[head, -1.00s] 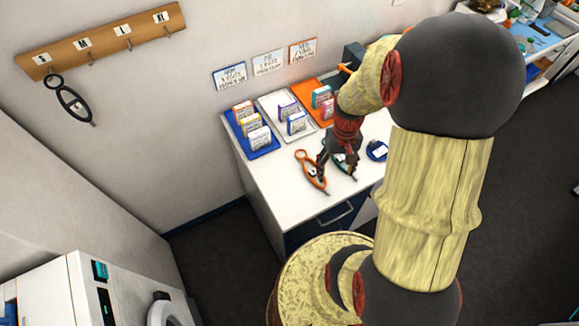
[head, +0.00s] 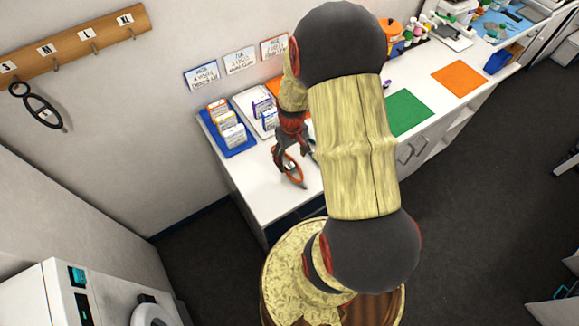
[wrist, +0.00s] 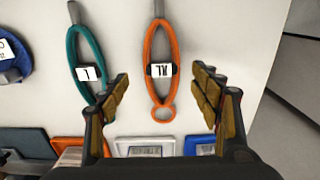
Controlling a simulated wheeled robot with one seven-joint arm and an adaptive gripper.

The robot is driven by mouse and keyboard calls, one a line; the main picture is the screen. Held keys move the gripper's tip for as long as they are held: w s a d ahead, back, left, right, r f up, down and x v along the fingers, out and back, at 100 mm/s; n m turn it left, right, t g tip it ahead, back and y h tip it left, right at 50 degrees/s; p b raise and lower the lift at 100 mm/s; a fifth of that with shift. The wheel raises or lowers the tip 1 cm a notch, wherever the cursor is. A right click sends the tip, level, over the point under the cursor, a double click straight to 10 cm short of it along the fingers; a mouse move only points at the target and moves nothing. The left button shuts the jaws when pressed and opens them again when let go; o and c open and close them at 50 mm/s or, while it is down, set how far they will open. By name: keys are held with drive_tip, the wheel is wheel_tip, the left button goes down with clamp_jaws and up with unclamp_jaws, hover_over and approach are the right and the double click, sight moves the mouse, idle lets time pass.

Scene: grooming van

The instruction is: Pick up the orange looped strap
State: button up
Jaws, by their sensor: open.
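The orange looped strap (wrist: 149,47) lies flat on the white counter. In the wrist view it is a long loop with a small ring at its near end, a label across its middle and a dark tab at its far end. It also shows in the head view (head: 298,172), partly behind my gripper. My gripper (wrist: 160,85) is open and empty above the counter. In the wrist view its two fingers stand on either side of the strap's lower part, apart from it. In the head view my gripper (head: 281,163) hangs over the counter beside the strap.
A teal looped strap (wrist: 73,50) lies left of the orange one, near the left finger. A round blue item (wrist: 12,62) is further left. The blue tray (head: 238,149) and white tray (head: 248,104) hold boxes. A black strap (head: 36,106) hangs from the hook rail (head: 75,41).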

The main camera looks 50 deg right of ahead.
sight(290, 165)
drive_tip(key=f, duration=0.4)
drive_tip(key=shift+w+f, duration=0.1)
drive_tip(key=shift+w, duration=0.2)
drive_tip(key=shift+c, duration=1.1)
drive_tip(key=c, duration=1.1)
